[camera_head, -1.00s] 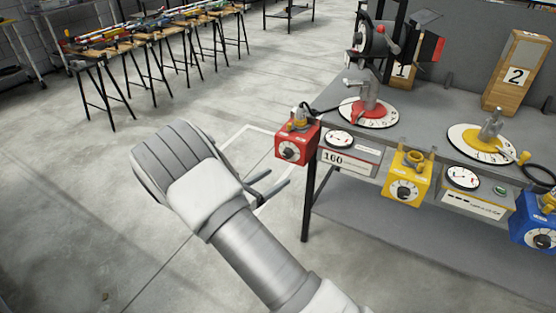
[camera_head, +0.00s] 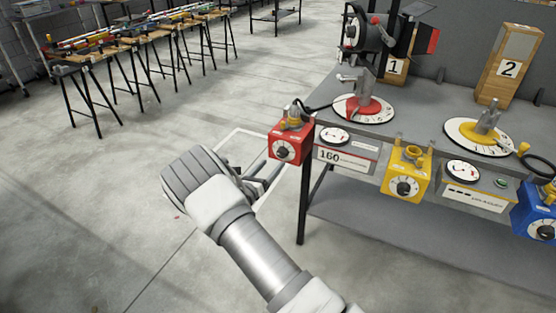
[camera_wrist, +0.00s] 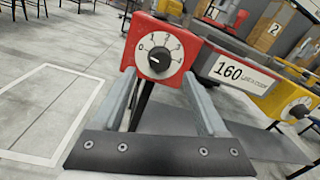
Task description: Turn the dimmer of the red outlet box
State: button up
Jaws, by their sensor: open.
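The red outlet box (camera_head: 291,143) hangs at the left front corner of the grey table. Its dimmer is a black knob on a white dial (camera_head: 284,151), facing the front. In the wrist view the red box (camera_wrist: 186,53) and its black dimmer knob (camera_wrist: 159,60) stand straight ahead, just beyond the fingertips. The dial carries numbers starting at 0. My gripper (camera_wrist: 163,85) is open and empty, its two fingers pointing toward the box, one to each side of the dial and a little below it. In the head view my gripper (camera_head: 266,178) is left of and below the box.
A yellow outlet box (camera_head: 408,174) and a blue one (camera_head: 537,212) hang along the table's front edge (camera_head: 440,205). A panel reading 160 (camera_head: 345,158) sits right of the red box. Black table legs stand below. The floor at left is open.

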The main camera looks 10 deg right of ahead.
aim_at(280, 155)
jog(key=shift+b+x, duration=0.35)
jog(key=shift+x, duration=2.45)
grip_shut()
